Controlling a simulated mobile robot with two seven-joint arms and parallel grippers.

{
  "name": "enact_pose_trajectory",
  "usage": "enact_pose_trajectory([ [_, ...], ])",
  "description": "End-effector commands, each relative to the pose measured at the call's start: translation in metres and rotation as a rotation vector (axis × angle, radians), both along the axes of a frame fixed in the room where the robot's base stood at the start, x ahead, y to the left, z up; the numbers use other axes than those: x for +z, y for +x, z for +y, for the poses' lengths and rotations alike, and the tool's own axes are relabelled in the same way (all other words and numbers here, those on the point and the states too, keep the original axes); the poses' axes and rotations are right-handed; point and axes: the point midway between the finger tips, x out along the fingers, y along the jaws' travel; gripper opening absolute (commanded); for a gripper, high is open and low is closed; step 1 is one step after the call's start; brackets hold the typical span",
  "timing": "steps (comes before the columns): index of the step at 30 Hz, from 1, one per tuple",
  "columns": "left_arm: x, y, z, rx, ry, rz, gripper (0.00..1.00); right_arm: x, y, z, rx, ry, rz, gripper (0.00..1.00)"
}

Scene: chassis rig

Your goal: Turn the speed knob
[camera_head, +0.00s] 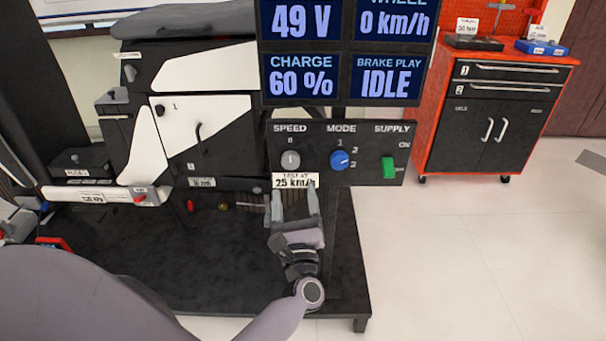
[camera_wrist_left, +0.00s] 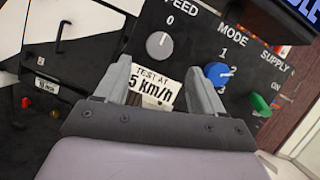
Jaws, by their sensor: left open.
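The grey speed knob (camera_head: 291,160) is on the left of a black control panel (camera_head: 365,170), under the label SPEED and a 0 mark. It also shows in the left wrist view (camera_wrist_left: 159,45), with its pointer mark hard to read. My left gripper (camera_head: 293,197) is open and empty, just below the knob and apart from it. In the left wrist view the fingertips (camera_wrist_left: 160,80) stand on either side of a white tag (camera_wrist_left: 154,88) reading "TEST AT 25 km/h", with the knob beyond them. My right gripper is not in view.
Right of the knob are a blue MODE knob (camera_head: 340,160) and a green SUPPLY switch (camera_head: 388,169). The display (camera_head: 345,55) above reads 49 V, 0 km/h, 60 %, IDLE. A chassis (camera_head: 200,120) stands at left. A red tool cabinet (camera_head: 490,115) stands at right, with open floor before it.

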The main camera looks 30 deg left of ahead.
Motion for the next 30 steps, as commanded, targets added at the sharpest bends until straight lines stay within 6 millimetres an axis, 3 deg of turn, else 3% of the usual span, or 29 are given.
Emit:
enact_pose_trajectory([
  [15, 0.025, 0.048, 0.037, 0.000, -0.002, -0.003, 0.69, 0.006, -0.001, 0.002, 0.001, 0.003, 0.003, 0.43],
  [25, 0.026, 0.052, 0.040, -0.001, -0.001, -0.001, 0.69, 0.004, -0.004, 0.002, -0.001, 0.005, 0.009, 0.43],
  [26, 0.026, 0.052, 0.040, -0.001, -0.001, -0.001, 0.65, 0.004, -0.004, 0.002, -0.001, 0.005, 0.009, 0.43],
  [30, 0.026, 0.052, 0.040, -0.001, -0.001, -0.001, 0.20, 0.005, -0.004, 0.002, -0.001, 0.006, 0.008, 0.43],
])
